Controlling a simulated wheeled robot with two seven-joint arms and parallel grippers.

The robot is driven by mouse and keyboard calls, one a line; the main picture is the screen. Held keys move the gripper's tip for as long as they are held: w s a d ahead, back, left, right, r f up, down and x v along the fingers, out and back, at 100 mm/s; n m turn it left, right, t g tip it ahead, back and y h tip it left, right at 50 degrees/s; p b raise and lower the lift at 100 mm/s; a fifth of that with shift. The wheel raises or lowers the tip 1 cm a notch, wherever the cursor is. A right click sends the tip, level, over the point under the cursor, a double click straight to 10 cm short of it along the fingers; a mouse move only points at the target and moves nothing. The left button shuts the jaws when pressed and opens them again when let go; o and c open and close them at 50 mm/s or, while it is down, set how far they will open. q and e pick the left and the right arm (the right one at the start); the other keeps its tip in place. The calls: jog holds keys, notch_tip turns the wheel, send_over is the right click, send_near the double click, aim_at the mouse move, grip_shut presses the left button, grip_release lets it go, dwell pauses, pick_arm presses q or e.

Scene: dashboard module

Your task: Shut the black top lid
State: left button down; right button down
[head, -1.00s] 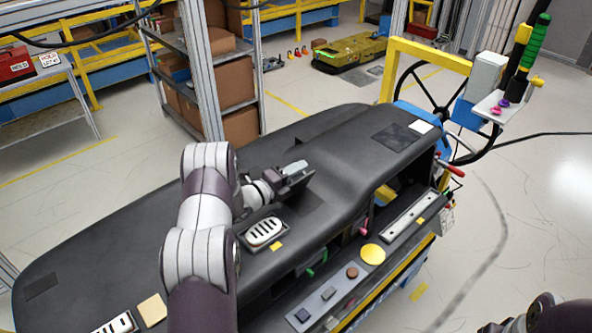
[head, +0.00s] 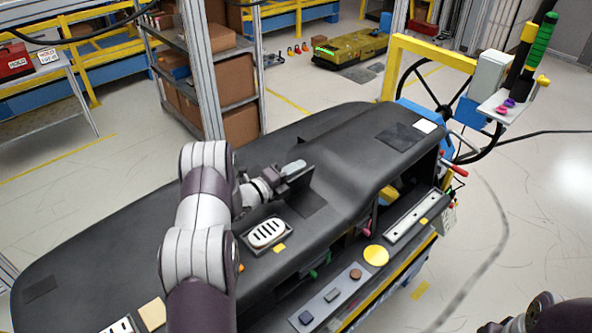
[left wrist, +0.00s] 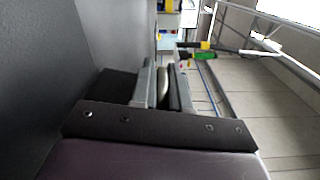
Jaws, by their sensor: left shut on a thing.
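The black top lid (head: 302,181) is a small dark panel standing raised from the top of the long black dashboard (head: 130,235). A darker square patch (head: 311,206) lies beside it on the dashboard. My left gripper (head: 290,172) is at the lid, low over the dashboard top, and is shut on it. In the left wrist view, the fingers of the left gripper (left wrist: 163,88) close on a narrow piece between them; most of the lid is hidden there. My right gripper is out of view; only part of my right arm shows at the lower right.
A white slotted vent (head: 267,233) sits in front of the left arm. A yellow round button (head: 376,255) and a grey switch strip (head: 331,298) line the front edge. A yellow frame with a black steering wheel (head: 440,90) stands at the right end. A shelf rack (head: 205,60) stands behind.

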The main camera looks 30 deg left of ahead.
pick_arm(q)
jog(key=shift+a+r, duration=0.1)
jog(key=shift+r, duration=0.25)
dwell(0.5)
